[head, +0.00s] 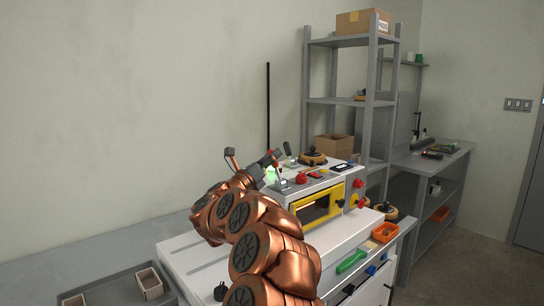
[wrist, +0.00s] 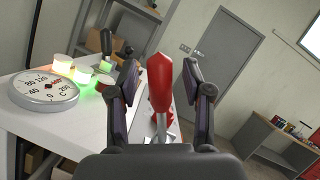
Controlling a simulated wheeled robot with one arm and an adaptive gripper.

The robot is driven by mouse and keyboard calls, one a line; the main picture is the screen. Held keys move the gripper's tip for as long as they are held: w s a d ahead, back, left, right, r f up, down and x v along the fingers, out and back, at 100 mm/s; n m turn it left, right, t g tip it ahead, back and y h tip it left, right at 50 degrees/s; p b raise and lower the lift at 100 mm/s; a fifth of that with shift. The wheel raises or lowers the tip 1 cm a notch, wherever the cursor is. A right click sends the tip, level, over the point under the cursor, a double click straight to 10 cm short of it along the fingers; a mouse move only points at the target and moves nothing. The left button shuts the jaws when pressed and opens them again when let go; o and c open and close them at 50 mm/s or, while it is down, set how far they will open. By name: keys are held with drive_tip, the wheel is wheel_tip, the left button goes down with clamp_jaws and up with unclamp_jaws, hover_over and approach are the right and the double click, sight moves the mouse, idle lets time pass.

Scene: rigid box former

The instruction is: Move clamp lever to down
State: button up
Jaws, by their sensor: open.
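The machine (head: 342,192) is a white box with a yellow-framed front window and several controls on top. A lever with a red handle (wrist: 160,82) and a metal stem stands roughly upright in the wrist view; I take it for the clamp lever. My gripper (wrist: 161,68) is open, with one finger on each side of the red handle and a visible gap on both sides. In the head view my gripper (head: 251,163) is over the back left of the machine top, and I cannot clearly pick out the lever there.
A round dial gauge (wrist: 45,88) and glowing lamps (wrist: 84,74) stand left of my gripper in the wrist view. A red knob (head: 301,179) is on the machine top. An orange bin (head: 384,232) and green handle (head: 351,262) lie on the table front.

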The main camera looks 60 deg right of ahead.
drive_tip(key=shift+d+r, duration=0.15)
drive_tip(key=shift+d, duration=0.4)
clamp_jaws()
idle(0.4)
